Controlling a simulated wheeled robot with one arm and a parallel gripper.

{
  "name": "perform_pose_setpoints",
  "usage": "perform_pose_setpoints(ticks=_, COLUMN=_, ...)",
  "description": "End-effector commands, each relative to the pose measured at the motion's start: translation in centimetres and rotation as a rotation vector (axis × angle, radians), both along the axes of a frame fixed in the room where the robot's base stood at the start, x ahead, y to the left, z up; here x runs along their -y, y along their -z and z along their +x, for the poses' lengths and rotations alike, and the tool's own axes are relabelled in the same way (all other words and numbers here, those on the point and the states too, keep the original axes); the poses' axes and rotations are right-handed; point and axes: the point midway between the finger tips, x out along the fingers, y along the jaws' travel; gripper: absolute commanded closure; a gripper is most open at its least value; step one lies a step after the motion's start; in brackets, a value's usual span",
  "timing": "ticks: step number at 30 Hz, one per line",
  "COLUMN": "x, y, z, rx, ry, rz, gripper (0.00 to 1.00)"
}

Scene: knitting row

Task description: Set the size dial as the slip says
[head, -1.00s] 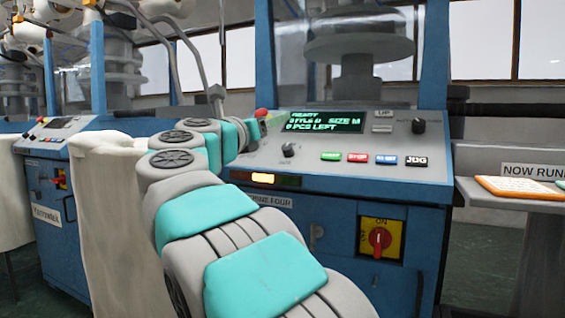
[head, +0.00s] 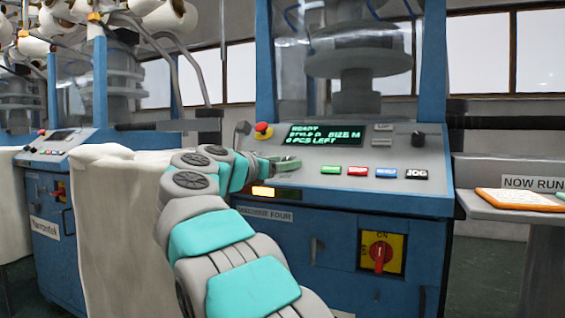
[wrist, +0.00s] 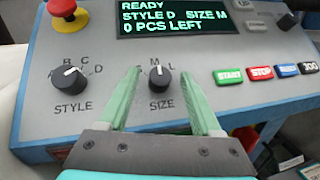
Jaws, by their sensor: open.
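The size dial (wrist: 161,85) is a black knob with a white pointer line, marked S, M, L. Its pointer is up near the M. My gripper (wrist: 159,72) is open, with one green finger on each side of the size dial; I cannot tell if they touch it. In the head view my gripper (head: 279,163) is over the console front and hides this dial. The display (wrist: 172,17) reads READY, STYLE D, SIZE M, 0 PCS LEFT. An orange-edged slip (head: 520,200) lies on the right shelf, its writing too small to read.
The style dial (wrist: 69,76) is left of the size dial. A red emergency knob (wrist: 62,8) is above it. Start (wrist: 229,76), stop (wrist: 260,73) and other buttons line the right. A red-yellow power switch (head: 381,255) is below. A pale draped bin (head: 120,220) stands left.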

Motion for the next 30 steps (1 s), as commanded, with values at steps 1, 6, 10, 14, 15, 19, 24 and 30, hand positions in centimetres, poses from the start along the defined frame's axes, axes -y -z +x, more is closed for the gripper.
perform_pose_setpoints(ticks=1, x=0.03, y=0.0, z=0.07, rx=0.0, ry=0.0, rz=0.0, gripper=0.34)
perform_pose_setpoints(ticks=6, x=0.05, y=0.02, z=0.09, rx=-0.001, ry=0.0, rz=-0.001, gripper=0.34)
perform_pose_setpoints(ticks=10, x=0.05, y=0.01, z=0.07, rx=-0.001, ry=0.0, rz=-0.001, gripper=0.45)
perform_pose_setpoints(ticks=14, x=0.05, y=0.01, z=0.07, rx=-0.001, ry=0.0, rz=-0.001, gripper=0.6)
perform_pose_setpoints(ticks=15, x=0.05, y=0.01, z=0.07, rx=-0.001, ry=0.0, rz=-0.001, gripper=0.65)
perform_pose_setpoints(ticks=19, x=0.05, y=0.02, z=0.07, rx=-0.001, ry=0.0, rz=-0.001, gripper=0.79)
perform_pose_setpoints(ticks=24, x=0.07, y=0.02, z=0.08, rx=-0.001, ry=0.001, rz=-0.001, gripper=0.98)
perform_pose_setpoints(ticks=30, x=0.07, y=0.04, z=0.07, rx=-0.001, ry=0.001, rz=-0.001, gripper=1.0)
